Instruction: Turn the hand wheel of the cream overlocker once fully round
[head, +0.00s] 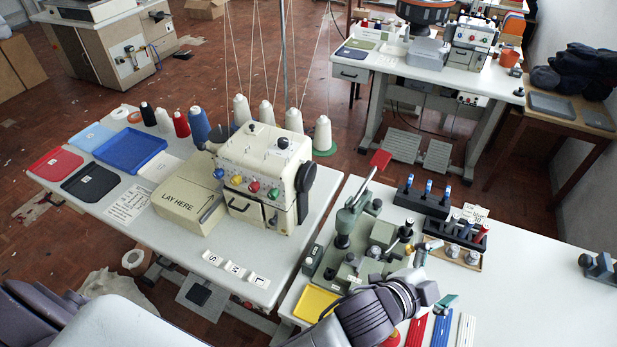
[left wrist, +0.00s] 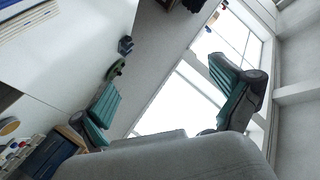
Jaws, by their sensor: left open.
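The cream overlocker (head: 262,165) stands on the white table at the centre left of the head view. Its black hand wheel (head: 305,177) is on the machine's right side, in plain sight, with nothing touching it. My left gripper (head: 438,283) is low and right of centre, over the grey-green press station and well apart from the wheel. In the left wrist view its two teal-padded fingers (left wrist: 168,85) are spread, with nothing between them. The overlocker and wheel do not show clearly in that view. My right gripper is not seen.
Thread cones (head: 322,133) stand behind the overlocker, with threads rising from them. A grey-green press (head: 348,240) with a red-tipped lever stands right of the wheel, on the neighbouring table. A black rack (head: 422,203) is beyond it. A gap separates the two tables.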

